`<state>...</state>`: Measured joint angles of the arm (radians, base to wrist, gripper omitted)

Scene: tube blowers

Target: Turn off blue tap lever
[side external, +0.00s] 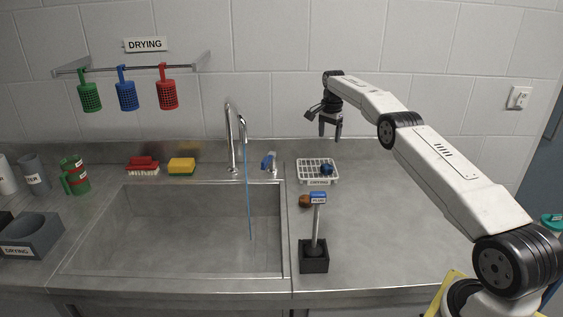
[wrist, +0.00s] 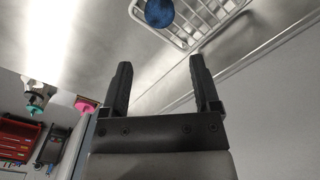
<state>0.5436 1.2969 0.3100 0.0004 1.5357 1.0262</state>
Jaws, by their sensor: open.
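The blue tap lever (side external: 268,161) stands on the counter just right of the metal faucet (side external: 236,130). A thin blue stream of water (side external: 248,200) runs from the spout into the sink. My gripper (side external: 330,136) is open and empty, pointing down above the counter, to the right of the lever and higher than it. Its two fingers also show apart in the wrist view (wrist: 160,85). The lever and the faucet are not in the wrist view.
A white rack (side external: 303,170) holding a dark blue round item (side external: 326,169) sits below my gripper. A small brown item (side external: 305,201) and a black stand (side external: 314,260) with a blue-labelled post are in front. A sponge (side external: 182,166) and red brush (side external: 142,166) lie behind the sink (side external: 180,225).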

